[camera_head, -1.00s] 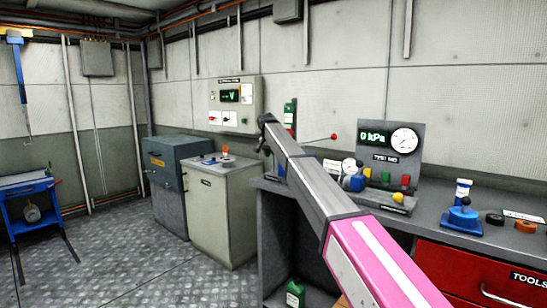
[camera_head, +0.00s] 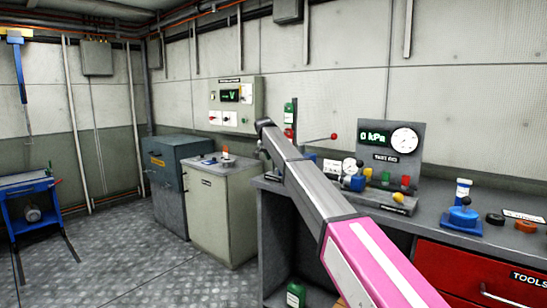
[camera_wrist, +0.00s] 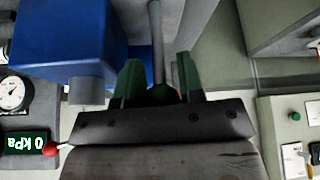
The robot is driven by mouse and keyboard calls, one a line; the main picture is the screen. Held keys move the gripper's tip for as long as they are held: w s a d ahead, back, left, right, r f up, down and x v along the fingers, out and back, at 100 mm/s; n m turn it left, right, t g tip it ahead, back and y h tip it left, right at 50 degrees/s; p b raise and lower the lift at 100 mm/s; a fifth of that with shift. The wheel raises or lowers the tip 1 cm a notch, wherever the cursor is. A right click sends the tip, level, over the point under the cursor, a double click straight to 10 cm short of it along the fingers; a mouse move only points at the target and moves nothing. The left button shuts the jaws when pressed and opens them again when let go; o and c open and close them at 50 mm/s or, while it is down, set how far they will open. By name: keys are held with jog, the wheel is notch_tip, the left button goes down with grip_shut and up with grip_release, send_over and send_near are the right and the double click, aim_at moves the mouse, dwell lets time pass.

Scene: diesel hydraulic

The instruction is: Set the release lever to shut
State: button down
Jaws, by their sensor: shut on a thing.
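In the wrist view my gripper (camera_wrist: 160,88) is shut on a grey rod (camera_wrist: 157,40), which I take to be the release lever. Its dark rounded end lies between the green fingertips, with a little red showing beside the right finger. A large blue block (camera_wrist: 65,35) with a grey cylinder below it stands just left of the fingers. No marking for open or shut is readable on the lever. In the head view my arm hides the gripper and the lever.
The test panel (camera_head: 390,165) reads 0 kPa. A thin rod with a red knob (camera_head: 333,136) sticks out near my arm. The workbench (camera_head: 430,205) holds a blue device (camera_head: 462,215) and several small parts. A cream cabinet (camera_head: 222,210) stands to the left; floor (camera_head: 120,270) there is open.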

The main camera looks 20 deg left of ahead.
jog(key=shift+s+a+f+t+h, duration=0.15)
jog(key=shift+s+a+t+h, duration=0.1)
jog(key=shift+s+t, duration=0.3)
jog(key=shift+s+a+f+t+h, duration=0.1)
jog(key=shift+s+t+h, duration=0.15)
jog(key=shift+s+t, duration=0.25)
jog(key=s+t, duration=0.1)
jog(key=s+a+f+t+h, duration=0.1)
jog(key=t, duration=0.1)
jog(key=s+f+t, duration=0.1)
jog(key=t, duration=0.1)
jog(key=shift+a+h, duration=0.2)
jog(key=shift+h, duration=0.2)
jog(key=shift+s+a+f+n+t+h, duration=0.15)
jog(key=shift+s+f+t+h, duration=0.3)
jog(key=shift+t, duration=0.4)
jog(key=shift+s+a+f+n+t+h, duration=0.15)
jog(key=shift+s+f+t, duration=0.1)
jog(key=shift+f+t, duration=0.45)
jog(key=shift+r, duration=0.1)
jog(key=c, duration=0.8)
grip_release()
